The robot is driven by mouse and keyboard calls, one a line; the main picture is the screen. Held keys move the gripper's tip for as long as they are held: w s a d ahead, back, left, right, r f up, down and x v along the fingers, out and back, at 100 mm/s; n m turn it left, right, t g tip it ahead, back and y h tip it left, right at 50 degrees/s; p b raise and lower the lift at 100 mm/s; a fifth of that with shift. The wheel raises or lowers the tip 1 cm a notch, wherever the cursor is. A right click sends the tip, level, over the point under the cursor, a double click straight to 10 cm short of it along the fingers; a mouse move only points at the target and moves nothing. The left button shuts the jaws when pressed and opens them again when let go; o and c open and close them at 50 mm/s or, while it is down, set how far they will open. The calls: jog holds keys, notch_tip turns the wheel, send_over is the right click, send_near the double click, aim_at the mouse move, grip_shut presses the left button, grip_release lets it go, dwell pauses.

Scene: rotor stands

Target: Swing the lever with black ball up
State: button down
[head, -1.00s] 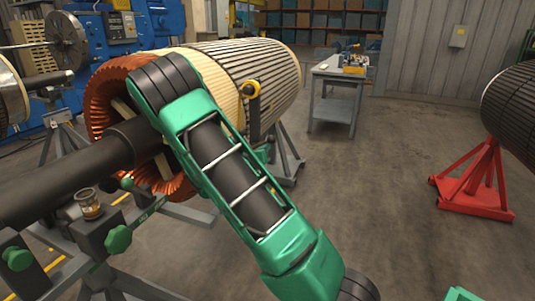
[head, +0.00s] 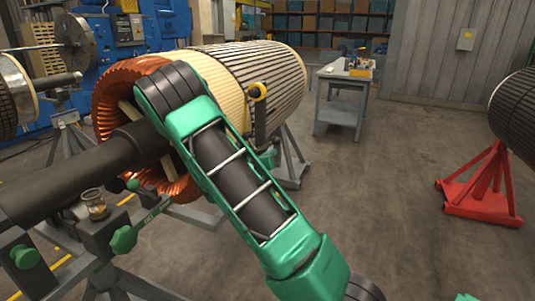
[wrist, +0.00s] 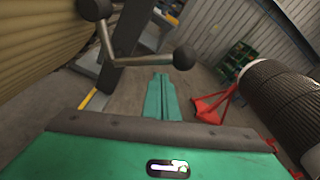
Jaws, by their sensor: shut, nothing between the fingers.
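In the wrist view, a bent metal lever rod carries a black ball (wrist: 184,57) at its right end. A second dark ball (wrist: 94,9) shows at the upper left end of the rod. The lever sits by a dark grey post (wrist: 128,30) of the rotor stand. My gripper (wrist: 161,76) is shut and empty; its green fingers point forward, with the tips just below and left of the right-hand ball in the picture. Touch between them cannot be told.
A large rotor (head: 270,75) with copper windings (head: 110,100) and a dark shaft (head: 80,165) lies beside my arm. A yellow-and-black round part (head: 258,91) is beside the rotor. A red stand (head: 482,190) and a grey table (head: 341,95) stand to the right, with open floor between.

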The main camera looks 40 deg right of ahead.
jog(key=s+f+v, duration=0.1)
jog(key=v, duration=0.8)
jog(key=shift+f, duration=0.5)
jog(key=shift+s+d, duration=0.1)
jog(key=shift+s, duration=0.05)
